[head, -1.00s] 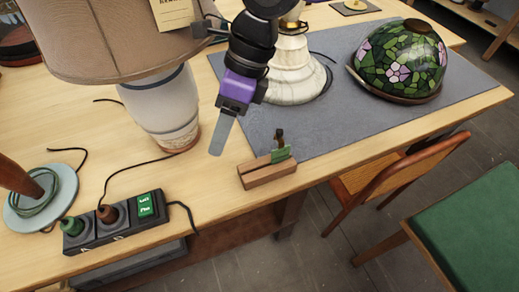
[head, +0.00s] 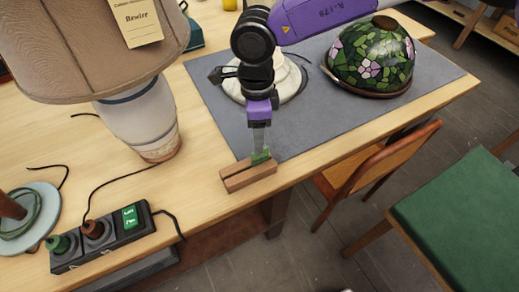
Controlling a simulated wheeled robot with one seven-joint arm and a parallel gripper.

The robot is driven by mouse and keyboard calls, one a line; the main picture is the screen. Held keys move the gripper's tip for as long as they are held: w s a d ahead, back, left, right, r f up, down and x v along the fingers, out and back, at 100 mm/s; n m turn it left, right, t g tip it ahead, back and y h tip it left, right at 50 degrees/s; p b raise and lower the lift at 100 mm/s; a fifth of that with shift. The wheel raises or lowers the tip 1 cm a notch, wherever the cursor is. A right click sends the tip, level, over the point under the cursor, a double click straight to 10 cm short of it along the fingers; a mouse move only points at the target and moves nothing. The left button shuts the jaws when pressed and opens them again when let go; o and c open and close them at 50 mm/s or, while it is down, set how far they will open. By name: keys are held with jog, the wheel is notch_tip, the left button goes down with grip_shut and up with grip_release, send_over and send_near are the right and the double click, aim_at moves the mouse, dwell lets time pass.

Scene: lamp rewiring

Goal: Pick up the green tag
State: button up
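The green tag (head: 261,157) stands in a small wooden block (head: 246,176) near the front edge of the table. My gripper (head: 260,145) points down directly over the tag, its fingertips at the tag's top. The gripper is seen edge-on, so I cannot tell whether its fingers are apart or closed on the tag. The dark peg seen by the tag earlier is hidden behind the fingers.
A shaded lamp (head: 140,115) stands at the left. A power strip (head: 103,236) with plugs and a green label lies at the front left. A stained-glass shade (head: 370,58) sits on the grey mat (head: 318,123). A chair (head: 385,165) stands at the table's front.

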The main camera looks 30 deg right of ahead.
jog(key=shift+f, duration=0.45)
grip_shut()
jog(key=shift+r, duration=0.1)
